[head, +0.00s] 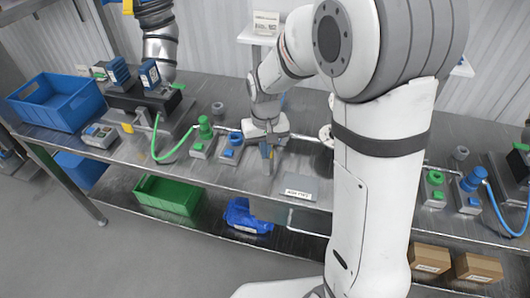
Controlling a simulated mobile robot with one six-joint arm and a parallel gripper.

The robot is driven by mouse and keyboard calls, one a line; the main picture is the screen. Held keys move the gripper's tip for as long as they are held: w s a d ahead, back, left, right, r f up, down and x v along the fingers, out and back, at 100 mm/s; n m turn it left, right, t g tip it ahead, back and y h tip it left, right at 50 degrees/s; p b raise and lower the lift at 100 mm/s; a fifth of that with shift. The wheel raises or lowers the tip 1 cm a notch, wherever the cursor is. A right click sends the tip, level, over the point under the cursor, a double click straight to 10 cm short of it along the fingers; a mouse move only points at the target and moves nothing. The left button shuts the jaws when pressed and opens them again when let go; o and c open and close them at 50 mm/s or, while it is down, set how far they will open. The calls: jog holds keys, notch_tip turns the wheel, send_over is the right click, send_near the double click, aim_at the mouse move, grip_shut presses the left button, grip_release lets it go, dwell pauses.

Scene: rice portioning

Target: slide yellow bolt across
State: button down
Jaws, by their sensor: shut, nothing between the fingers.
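Another small yellow piece (128,128) sits on the bench at the left, beside a grey box (100,135). I cannot clearly make out a yellow bolt. My arm hides the bench right of the gripper.
Small units with green (205,127) and blue (235,139) knobs stand left of the gripper. A labelled grey plate (300,186) lies at its right. A blue crate (58,101) is at the far left. A green crate (168,194) and cardboard boxes (479,267) are on the lower shelf.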

notch_tip(320, 180, up, 7)
jog(key=s+p, duration=0.2)
jog(key=p, duration=0.2)
jog(key=shift+a+p, duration=0.3)
jog(key=shift+a, duration=0.05)
jog(key=shift+r, duration=0.1)
